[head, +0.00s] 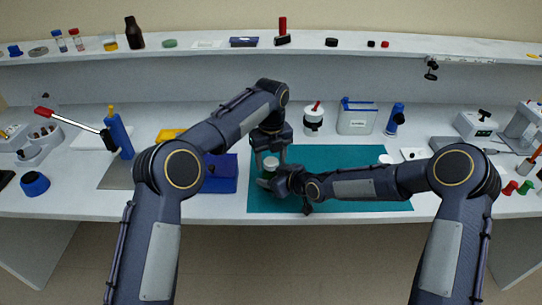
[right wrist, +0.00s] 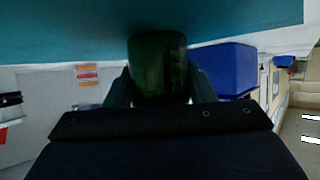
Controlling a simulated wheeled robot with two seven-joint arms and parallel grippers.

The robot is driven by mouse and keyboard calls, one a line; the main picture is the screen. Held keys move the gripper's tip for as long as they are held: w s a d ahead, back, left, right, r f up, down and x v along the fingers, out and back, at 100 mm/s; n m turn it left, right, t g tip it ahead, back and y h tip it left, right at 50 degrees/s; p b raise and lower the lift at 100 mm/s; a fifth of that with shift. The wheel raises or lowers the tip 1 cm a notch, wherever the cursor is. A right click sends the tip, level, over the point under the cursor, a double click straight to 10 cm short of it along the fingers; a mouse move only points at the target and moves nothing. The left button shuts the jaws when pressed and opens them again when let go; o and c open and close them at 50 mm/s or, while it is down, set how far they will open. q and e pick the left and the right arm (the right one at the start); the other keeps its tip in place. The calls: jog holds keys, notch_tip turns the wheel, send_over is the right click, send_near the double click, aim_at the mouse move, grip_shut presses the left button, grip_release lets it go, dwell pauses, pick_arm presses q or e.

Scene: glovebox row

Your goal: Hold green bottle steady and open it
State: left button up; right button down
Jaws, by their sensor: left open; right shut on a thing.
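The green bottle (right wrist: 158,66) is dark green and sits between the two fingers of my right gripper (right wrist: 160,90) in the right wrist view. In the head view its white cap (head: 270,163) shows above the teal mat (head: 340,205), and my right gripper (head: 272,182) is shut around its body from the right. My left gripper (head: 269,152) is open and points down from above, right over the white cap, with its fingers close to it. Whether the fingers touch the cap cannot be told. Most of the bottle's body is hidden by my right gripper in the head view.
A blue bin (head: 220,174) stands just left of the mat; it also shows in the right wrist view (right wrist: 224,68). The mat's right part is mostly clear beyond my arm.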

pick_arm(q)
jog(key=c, duration=1)
jog(key=n, duration=1.3)
jog(key=o, duration=1.1)
jog(key=shift+c, duration=0.2)
